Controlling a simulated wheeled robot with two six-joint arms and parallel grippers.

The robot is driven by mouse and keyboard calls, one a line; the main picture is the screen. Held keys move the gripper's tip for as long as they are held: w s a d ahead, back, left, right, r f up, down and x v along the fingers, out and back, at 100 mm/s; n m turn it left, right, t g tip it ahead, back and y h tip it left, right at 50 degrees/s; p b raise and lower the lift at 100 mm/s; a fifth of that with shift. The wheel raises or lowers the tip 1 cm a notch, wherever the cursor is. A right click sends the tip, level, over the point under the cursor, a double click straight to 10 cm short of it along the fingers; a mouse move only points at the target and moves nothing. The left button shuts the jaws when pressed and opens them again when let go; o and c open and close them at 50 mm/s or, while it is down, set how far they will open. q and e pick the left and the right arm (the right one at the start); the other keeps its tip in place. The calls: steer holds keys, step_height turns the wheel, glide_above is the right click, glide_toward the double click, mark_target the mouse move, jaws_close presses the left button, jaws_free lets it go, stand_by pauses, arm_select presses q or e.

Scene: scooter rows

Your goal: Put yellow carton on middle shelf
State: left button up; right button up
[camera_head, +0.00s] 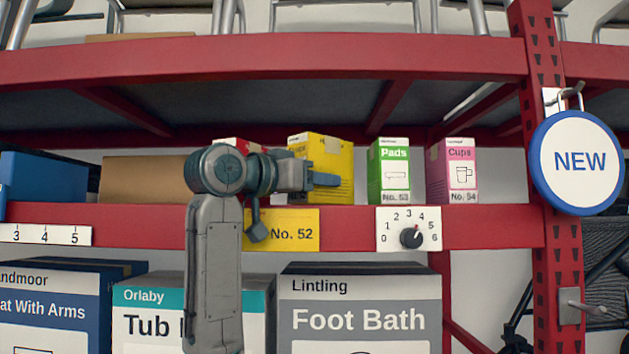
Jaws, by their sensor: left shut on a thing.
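The yellow carton (335,150) is upright above the middle shelf, whose red front beam (350,226) runs across the view. It is between a mostly hidden red carton (230,142) and the green Pads carton (389,172), with a gap to the green one. My left gripper (318,180) is shut on the yellow carton, in front of its lower left part. My wrist hides that side, and I cannot tell whether its base touches the shelf. My right gripper is out of view.
A pink Cups carton (453,170) stands right of the green one. A brown box (143,180) and blue box (43,177) are at the left. The upper red beam (260,58) is overhead. A NEW sign (578,162) hangs on the red upright. Large boxes fill the space below.

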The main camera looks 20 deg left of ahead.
arm_select(q)
steer(key=shift+f, duration=0.25)
steer(key=o, duration=1)
steer(key=shift+d+r, duration=0.1)
steer(key=shift+o, duration=0.5)
steer(key=shift+w, duration=0.1)
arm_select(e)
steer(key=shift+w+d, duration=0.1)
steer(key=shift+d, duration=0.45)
arm_select(q)
steer(key=shift+r, duration=0.1)
steer(key=b+v, duration=0.5)
steer(key=v, duration=0.7)
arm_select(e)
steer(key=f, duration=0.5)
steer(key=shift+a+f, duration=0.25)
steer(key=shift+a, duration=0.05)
arm_select(q)
steer(key=shift+r, duration=0.1)
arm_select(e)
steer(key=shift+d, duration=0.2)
